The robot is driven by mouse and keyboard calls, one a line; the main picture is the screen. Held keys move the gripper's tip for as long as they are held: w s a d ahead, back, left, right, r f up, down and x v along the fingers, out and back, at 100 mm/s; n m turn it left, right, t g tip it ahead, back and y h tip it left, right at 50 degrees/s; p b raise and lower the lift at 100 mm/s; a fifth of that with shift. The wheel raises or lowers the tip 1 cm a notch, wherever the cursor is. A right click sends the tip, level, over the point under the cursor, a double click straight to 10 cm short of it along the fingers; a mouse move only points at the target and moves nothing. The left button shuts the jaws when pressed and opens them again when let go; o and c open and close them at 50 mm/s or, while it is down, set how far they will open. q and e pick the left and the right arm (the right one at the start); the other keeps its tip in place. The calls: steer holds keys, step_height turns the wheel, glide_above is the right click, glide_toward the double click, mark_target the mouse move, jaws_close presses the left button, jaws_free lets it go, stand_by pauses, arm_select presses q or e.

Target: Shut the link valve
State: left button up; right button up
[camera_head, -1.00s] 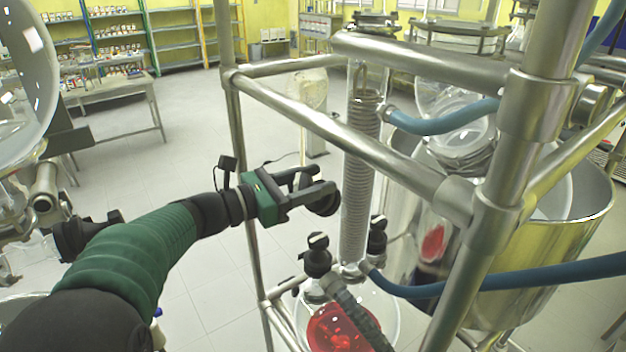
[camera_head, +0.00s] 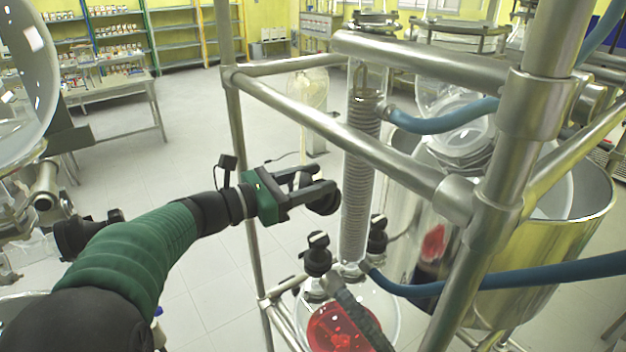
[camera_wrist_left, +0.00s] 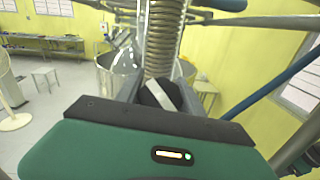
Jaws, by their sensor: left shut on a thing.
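My left gripper (camera_head: 318,191) reaches in from the left at the front of the metal frame, beside the coiled glass condenser. Its fingers are shut on a black valve knob with a pale stripe, which I take to be the link valve. The knob (camera_wrist_left: 158,96) shows between the fingers in the left wrist view, its stripe slanting. The fingers hide part of the knob, and its connection to the glassware cannot be seen. My right gripper is not in view.
The condenser coil (camera_head: 357,180) stands close behind the fingertips. Two more black knobs (camera_head: 318,240) (camera_head: 378,226) sit below, above a flask with red liquid (camera_head: 340,328). A steel frame bar (camera_head: 330,125) crosses above the gripper. Blue hoses (camera_head: 500,280) run at the right.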

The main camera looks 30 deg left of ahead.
arm_select(q)
steer(key=shift+r, duration=0.3)
steer(key=o, duration=1.1)
steer(key=shift+o, duration=1.4)
steer(key=shift+w+f, duration=0.1)
steer(key=shift+w, duration=0.05)
steer(key=shift+w+f, duration=0.1)
steer(key=shift+f, duration=0.05)
steer(key=b+v, duration=0.4)
steer(key=v, duration=1.3)
steer(key=shift+f+b, duration=0.2)
steer(key=shift+b, duration=0.2)
steer(key=shift+r, duration=0.1)
